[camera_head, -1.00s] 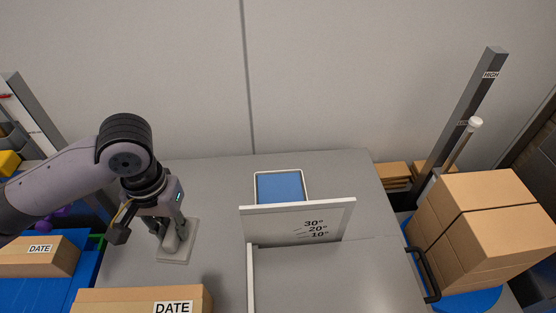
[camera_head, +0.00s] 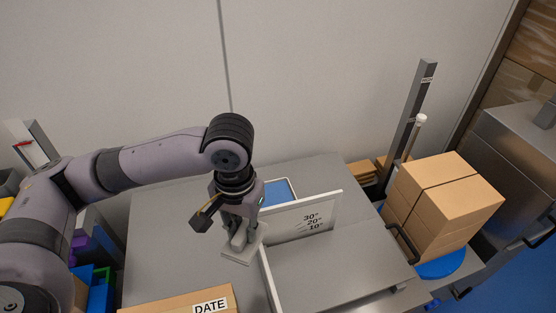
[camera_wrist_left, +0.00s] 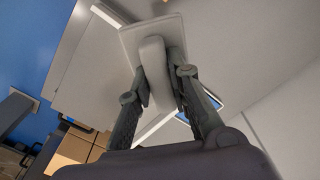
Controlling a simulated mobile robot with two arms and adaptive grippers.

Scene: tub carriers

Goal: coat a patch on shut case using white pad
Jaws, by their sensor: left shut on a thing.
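The white pad (camera_head: 240,253) is a pale flat plate with a rounded grip. My left gripper (camera_head: 239,235) is shut on that grip, and the plate hangs beside the white upright fence. The wrist view shows the pad (camera_wrist_left: 173,32) beyond my left gripper (camera_wrist_left: 156,90), with a finger on each side of the grip. Its working face is hidden. A shut cardboard case (camera_head: 165,306) with a DATE label is at the bottom edge, partly cut off. My right gripper is out of view.
A white-rimmed tray with a blue inside (camera_head: 277,190) lies behind the angle-marked fence (camera_head: 305,222), partly hidden. The grey table (camera_head: 165,245) is clear left of the pad. Stacked cartons (camera_head: 445,200) stand right, beside a grey post (camera_head: 414,110).

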